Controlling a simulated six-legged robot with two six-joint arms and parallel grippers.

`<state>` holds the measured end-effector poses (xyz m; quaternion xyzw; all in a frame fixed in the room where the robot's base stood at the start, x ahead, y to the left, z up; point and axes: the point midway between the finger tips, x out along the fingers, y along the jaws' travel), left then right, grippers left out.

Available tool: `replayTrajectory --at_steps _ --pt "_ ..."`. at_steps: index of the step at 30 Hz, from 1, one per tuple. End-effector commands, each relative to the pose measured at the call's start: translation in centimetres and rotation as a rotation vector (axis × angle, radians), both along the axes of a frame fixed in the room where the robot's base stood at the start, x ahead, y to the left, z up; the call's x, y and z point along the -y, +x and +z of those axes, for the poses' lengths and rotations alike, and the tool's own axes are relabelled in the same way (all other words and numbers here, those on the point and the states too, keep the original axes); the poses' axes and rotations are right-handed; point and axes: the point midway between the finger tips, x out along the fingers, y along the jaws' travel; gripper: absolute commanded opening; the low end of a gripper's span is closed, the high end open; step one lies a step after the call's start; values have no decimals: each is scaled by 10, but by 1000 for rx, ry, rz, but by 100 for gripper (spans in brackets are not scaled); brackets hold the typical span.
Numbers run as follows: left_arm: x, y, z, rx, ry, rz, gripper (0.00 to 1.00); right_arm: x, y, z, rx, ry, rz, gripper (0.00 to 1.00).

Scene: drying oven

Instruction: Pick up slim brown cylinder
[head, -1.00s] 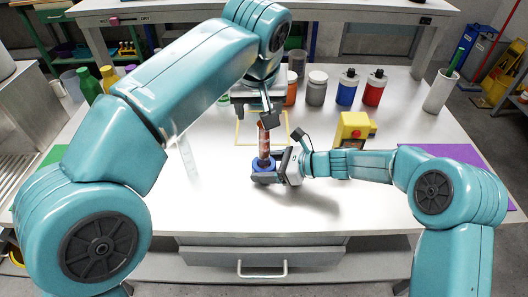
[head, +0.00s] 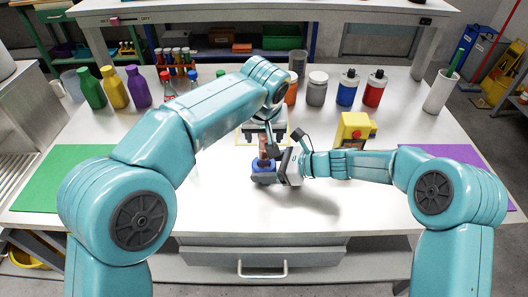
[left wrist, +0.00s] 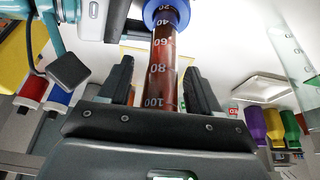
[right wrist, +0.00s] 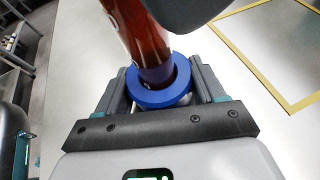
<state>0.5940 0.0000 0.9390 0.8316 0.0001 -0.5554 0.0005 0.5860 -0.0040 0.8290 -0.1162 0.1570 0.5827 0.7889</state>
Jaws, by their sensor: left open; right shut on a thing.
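The slim brown cylinder (head: 264,152) is a clear graduated tube with brown contents and a blue collar at its lower end. It stands roughly upright near the table's middle. My right gripper (head: 272,174) is shut on its low end, and in the right wrist view the blue collar (right wrist: 160,92) sits between the fingers. My left gripper (head: 266,136) is higher, at the tube's upper part. In the left wrist view the graduated tube (left wrist: 163,65) runs between the open fingers (left wrist: 160,85), with a gap on both sides. The tube's top is hidden in the head view.
A yellow box with a red button (head: 353,130) stands right of the cylinder. Behind are jars, a blue bottle (head: 347,88) and a red bottle (head: 374,88). Green (head: 60,178) and purple (head: 450,153) mats lie at the sides. The front table surface is clear.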

Motion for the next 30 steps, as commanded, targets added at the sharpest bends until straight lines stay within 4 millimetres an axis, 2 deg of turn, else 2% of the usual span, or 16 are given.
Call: replayTrajectory --at_steps 3,9,16,19,30 --pt "0 0 0 0 0 0 63 0 0 0 0 1 0 39" --pt "0 0 0 0 0 0 0 0 0 0 0 1 0 39" --pt "0 0 1 1 0 0 0 0 0 0 0 1 0 39" --pt "0 1 8 4 -1 0 0 0 0 0 0 1 0 39" --pt "1 1 80 4 -2 0 0 0 0 0 0 1 0 39"
